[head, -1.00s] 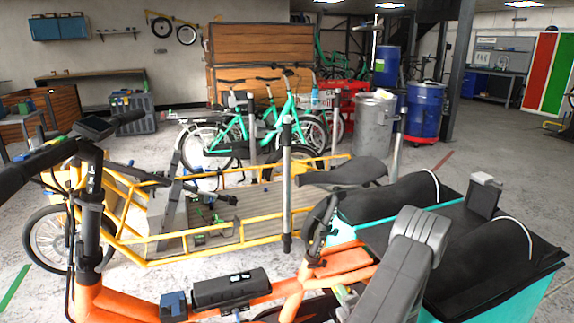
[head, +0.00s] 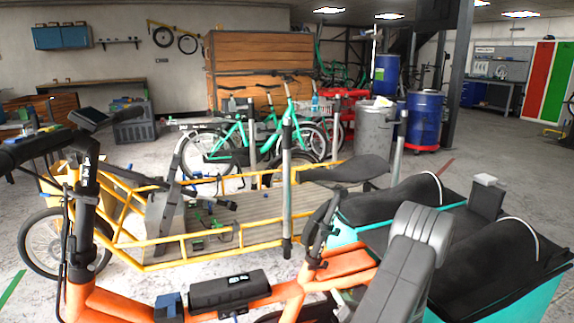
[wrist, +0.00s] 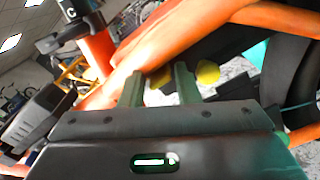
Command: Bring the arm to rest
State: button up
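My gripper (wrist: 158,88) shows in the wrist view with two grey-green fingers apart and a clear gap between them. Nothing is held between the fingers. Beyond the fingers is the thick orange tube (wrist: 150,52) of a bike frame; I cannot tell whether they touch it. A yellow rounded shape (wrist: 207,72) shows just past the right finger. In the head view my grey arm link (head: 408,255) stands at the lower right, beside the orange cargo bike (head: 110,303). My gripper's fingers cannot be made out there.
The orange bike carries a black battery (head: 230,290) and a handlebar close at the left. A teal cargo box with a black cover (head: 480,250) stands close at the right. Open floor (head: 480,150) shows at the back right.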

jog(key=n+b, duration=0.2)
jog(key=n, duration=0.4)
jog(key=shift+b, duration=0.4)
